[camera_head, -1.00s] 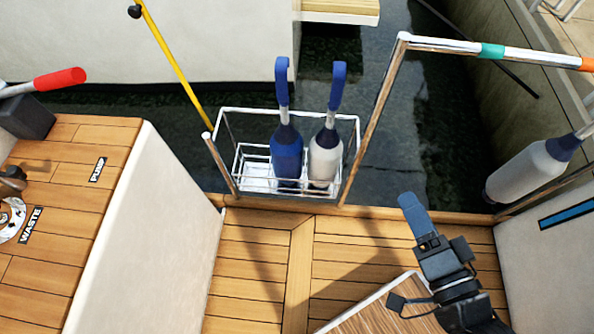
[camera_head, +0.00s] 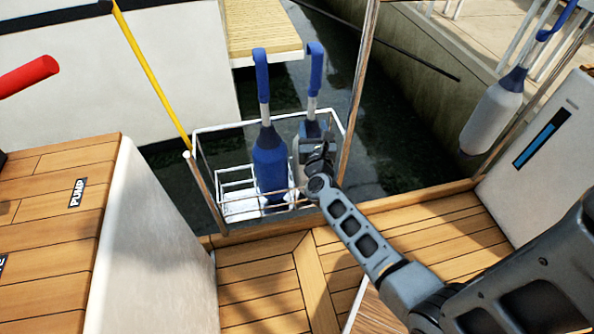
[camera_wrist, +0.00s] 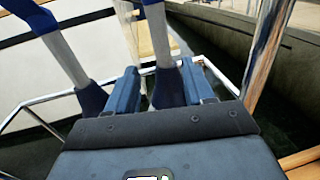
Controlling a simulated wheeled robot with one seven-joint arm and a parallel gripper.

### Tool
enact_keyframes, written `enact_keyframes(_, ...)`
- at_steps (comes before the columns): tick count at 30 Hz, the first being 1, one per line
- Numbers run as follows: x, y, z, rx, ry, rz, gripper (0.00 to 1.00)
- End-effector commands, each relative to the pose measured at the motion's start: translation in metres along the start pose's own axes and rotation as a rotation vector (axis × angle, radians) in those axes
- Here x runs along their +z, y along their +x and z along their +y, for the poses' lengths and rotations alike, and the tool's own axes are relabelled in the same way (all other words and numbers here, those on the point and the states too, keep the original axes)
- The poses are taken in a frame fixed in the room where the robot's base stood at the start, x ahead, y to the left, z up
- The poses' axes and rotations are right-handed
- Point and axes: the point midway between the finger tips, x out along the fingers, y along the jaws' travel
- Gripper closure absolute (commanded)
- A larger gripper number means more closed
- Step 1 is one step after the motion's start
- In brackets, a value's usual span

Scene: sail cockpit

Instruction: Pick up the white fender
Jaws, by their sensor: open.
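The white fender (camera_head: 315,75) stands in the wire basket, right of the blue fender (camera_head: 270,160). Its blue handle and top show, but my gripper (camera_head: 314,138) hides most of its white body. In the wrist view the open blue fingers of my gripper (camera_wrist: 159,70) stand on either side of the white fender's dark blue neck (camera_wrist: 168,90). I cannot tell whether they touch it. The blue fender's neck (camera_wrist: 90,98) is just outside the left finger.
The wire basket (camera_head: 226,124) has thin metal rails around the fenders. A metal post (camera_head: 358,85) rises close right of my gripper. Another white fender (camera_head: 492,118) with a blue top hangs at the right. A yellow pole (camera_head: 150,70) leans at the left.

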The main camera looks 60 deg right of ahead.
Motion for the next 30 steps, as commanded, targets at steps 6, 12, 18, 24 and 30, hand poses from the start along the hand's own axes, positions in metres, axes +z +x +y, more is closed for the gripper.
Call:
enact_keyframes(6, 0.001, 0.022, -0.001, -0.001, 0.000, -0.001, 0.48)
enact_keyframes(12, 0.002, 0.047, -0.004, -0.002, -0.002, -0.002, 0.48)
enact_keyframes(18, 0.002, 0.070, -0.004, 0.001, -0.003, -0.001, 0.48)
enact_keyframes(24, 0.002, 0.074, -0.004, 0.002, -0.003, 0.000, 0.48)
enact_keyframes(30, 0.002, 0.074, -0.004, 0.002, -0.003, 0.000, 0.57)
